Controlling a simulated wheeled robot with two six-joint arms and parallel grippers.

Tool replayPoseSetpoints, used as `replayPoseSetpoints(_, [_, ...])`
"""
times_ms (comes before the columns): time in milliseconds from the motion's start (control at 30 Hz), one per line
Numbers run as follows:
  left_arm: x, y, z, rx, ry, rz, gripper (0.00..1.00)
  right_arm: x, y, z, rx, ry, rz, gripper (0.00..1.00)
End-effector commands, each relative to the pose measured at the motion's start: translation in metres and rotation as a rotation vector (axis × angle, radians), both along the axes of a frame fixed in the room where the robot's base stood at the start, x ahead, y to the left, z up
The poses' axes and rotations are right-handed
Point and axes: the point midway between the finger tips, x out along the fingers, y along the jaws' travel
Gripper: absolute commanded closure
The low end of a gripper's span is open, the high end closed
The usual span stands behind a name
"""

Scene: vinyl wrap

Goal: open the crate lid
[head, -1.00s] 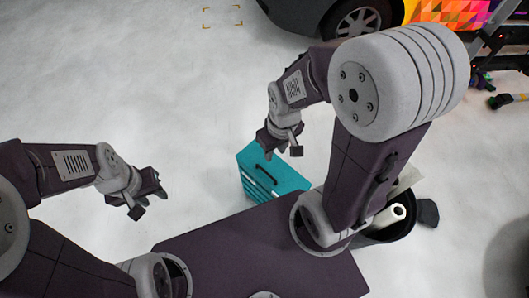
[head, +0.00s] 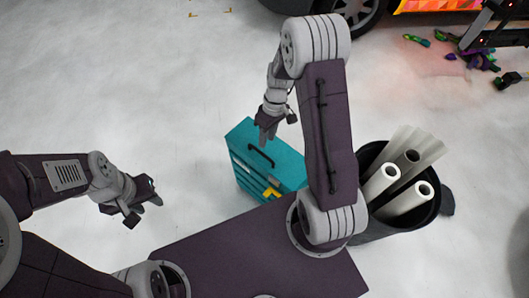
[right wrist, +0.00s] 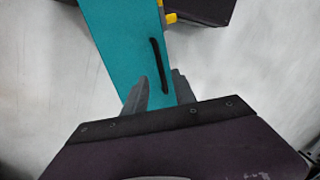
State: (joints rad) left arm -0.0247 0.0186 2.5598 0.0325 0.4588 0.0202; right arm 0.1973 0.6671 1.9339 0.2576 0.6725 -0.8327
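The teal crate (head: 275,158) stands on the floor at centre, its lid on top with a black handle (head: 261,156). Its front has light stripes and a yellow piece (head: 271,193). In the right wrist view the teal lid (right wrist: 118,35) and black handle (right wrist: 159,65) show beyond the fingers. My right gripper (head: 278,127) is open and empty, above the crate's far side. Its fingers (right wrist: 158,93) straddle the near end of the handle in that view; I cannot tell the height. My left gripper (head: 143,208) is open and empty, left of the crate.
A black bin (head: 372,233) holding several pale rolls (head: 410,200) stands right of the crate. A dark vehicle (head: 300,8) and scattered coloured items (head: 478,60) are at the back. The floor left of the crate is clear.

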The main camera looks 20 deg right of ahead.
Motion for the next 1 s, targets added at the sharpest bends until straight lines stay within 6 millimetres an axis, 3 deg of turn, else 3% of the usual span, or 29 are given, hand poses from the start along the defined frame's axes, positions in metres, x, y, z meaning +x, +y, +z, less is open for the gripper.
replayPoseSetpoints(100, [0.000, 0.000, -0.013, 0.000, 0.000, 0.000, 0.64, -0.003, 0.005, -0.031, 0.001, 0.004, 0.001, 0.68])
replayPoseSetpoints(300, [0.000, 0.000, -0.023, 0.000, 0.001, 0.000, 0.64, -0.005, 0.011, -0.063, 0.000, 0.002, 0.000, 0.68])
replayPoseSetpoints(667, [0.000, 0.000, -0.024, 0.000, 0.001, 0.000, 0.64, -0.006, 0.013, -0.071, -0.001, 0.000, 0.000, 0.68])
replayPoseSetpoints(800, [0.000, 0.000, -0.024, 0.000, 0.001, 0.000, 0.64, -0.006, 0.013, -0.070, -0.001, 0.000, 0.000, 1.00])
replayPoseSetpoints(1000, [0.000, 0.000, -0.024, 0.000, 0.001, 0.000, 0.64, -0.006, 0.013, -0.070, -0.001, 0.000, 0.000, 1.00])
